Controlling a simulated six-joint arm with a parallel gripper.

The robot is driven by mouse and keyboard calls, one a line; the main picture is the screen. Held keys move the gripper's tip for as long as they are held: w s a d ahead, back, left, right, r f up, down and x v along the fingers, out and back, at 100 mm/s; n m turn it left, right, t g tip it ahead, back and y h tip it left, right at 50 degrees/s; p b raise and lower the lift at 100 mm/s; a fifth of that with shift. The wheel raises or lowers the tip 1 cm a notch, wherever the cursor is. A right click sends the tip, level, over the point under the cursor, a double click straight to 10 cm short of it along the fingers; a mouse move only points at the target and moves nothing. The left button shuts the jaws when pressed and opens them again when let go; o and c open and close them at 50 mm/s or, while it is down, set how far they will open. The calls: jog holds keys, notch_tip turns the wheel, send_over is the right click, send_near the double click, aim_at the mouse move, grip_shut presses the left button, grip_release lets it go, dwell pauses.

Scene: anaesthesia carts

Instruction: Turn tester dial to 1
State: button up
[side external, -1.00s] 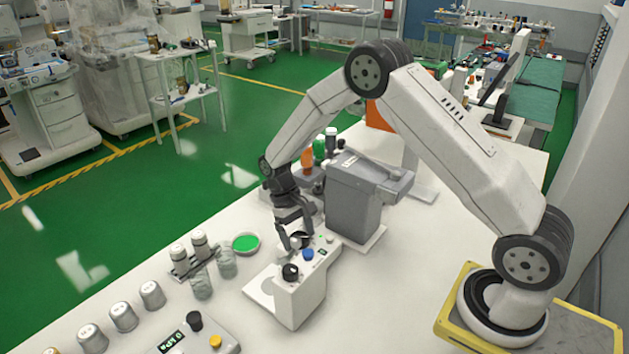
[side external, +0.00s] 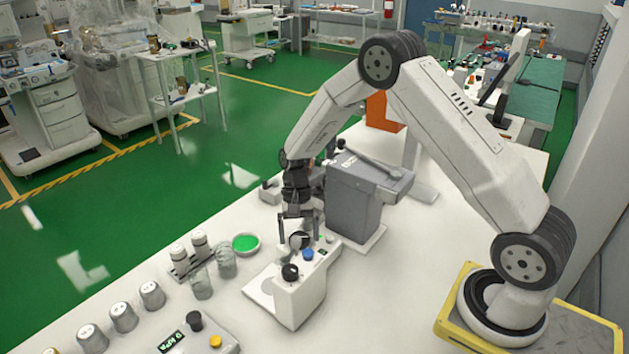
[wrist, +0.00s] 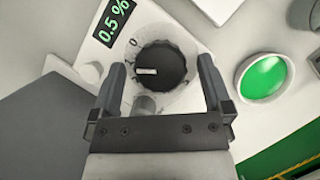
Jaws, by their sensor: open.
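A white unit (side external: 297,302) stands on the table with black knobs and a blue button (side external: 308,254) on top. My gripper (side external: 299,236) points down over its far black dial (side external: 299,241). In the wrist view my gripper (wrist: 160,72) is open, with one finger on each side of this ribbed dial (wrist: 162,70) and gaps between. The dial's white pointer aims left in that view; the scale mark it meets is too small to read surely. The display (wrist: 116,18) beside it reads 0.5 %. Whether the fingertips reach down beside the dial is unclear.
A grey machine (side external: 355,200) stands close behind and right of my gripper. A green-filled dish (side external: 246,243) and glass jars (side external: 226,262) stand to the left. A second unit with a kPa display (side external: 172,341) is at the front. Bare table lies right of the white unit.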

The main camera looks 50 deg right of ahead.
aim_at(305, 237)
jog(key=shift+s+d+r+n+t+h, duration=0.15)
jog(key=shift+s+r+n+h, duration=0.15)
jog(key=shift+r, duration=1.2)
jog(key=shift+s+d+r+n+t+h, duration=0.15)
jog(key=shift+r+n, duration=0.3)
jog(key=shift+r, duration=1.05)
jog(key=shift+s+r+n+t+h, duration=0.15)
jog(key=shift+s+r+n+t, duration=0.15)
jog(key=shift+r, duration=1.2)
jog(key=s+a+r+n+t+h, duration=0.1)
jog(key=s+n+t, duration=0.1)
jog(key=s, duration=0.4)
jog(key=s+a+r+n+t+h, duration=0.1)
jog(key=s+a+n+t, duration=0.1)
jog(key=s+n, duration=0.3)
jog(key=shift+s+a, duration=0.2)
jog(key=shift+s, duration=1)
jog(key=shift+c, duration=0.2)
